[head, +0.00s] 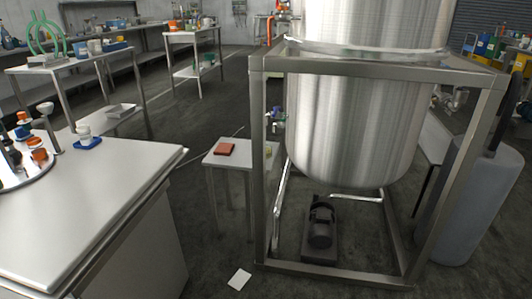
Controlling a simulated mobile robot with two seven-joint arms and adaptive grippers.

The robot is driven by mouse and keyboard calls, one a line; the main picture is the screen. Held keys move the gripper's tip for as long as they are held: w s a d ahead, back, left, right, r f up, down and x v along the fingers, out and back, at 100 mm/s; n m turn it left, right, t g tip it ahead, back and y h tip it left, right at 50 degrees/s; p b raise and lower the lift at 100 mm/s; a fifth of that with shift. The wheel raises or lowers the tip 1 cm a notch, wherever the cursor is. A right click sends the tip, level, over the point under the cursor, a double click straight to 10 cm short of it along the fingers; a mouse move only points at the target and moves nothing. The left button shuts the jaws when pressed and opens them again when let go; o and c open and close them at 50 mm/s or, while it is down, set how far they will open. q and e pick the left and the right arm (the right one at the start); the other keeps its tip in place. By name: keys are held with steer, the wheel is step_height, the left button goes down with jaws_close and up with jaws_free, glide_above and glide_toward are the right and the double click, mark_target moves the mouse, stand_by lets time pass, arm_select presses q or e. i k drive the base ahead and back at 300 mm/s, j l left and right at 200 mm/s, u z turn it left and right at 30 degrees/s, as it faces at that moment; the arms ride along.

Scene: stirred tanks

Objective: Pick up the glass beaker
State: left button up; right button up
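I cannot make out a glass beaker for certain in the head view. A small pale yellowish item (267,152), too small to identify, is at the right edge of a low white side table (228,160), near a red-brown block (225,149). A white cup-like item (84,131) sits on a blue base (88,143) on the near left counter. A round tray (38,172) at the far left holds several small containers with orange, blue and white parts; the picture edge cuts it off. Neither of my grippers shows.
A large steel tank (360,125) stands in a metal frame (258,180) at centre right, with a dark motor-like unit (320,228) below. A grey cylinder (475,200) stands at right. The near counter (100,200) is mostly bare. A white sheet (239,278) lies on the floor.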

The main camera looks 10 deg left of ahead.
mark_target(268, 145)
steer(key=i+j, duration=0.1)
steer(key=i, duration=0.45)
steer(key=i+j+u, duration=0.1)
steer(key=i, duration=0.4)
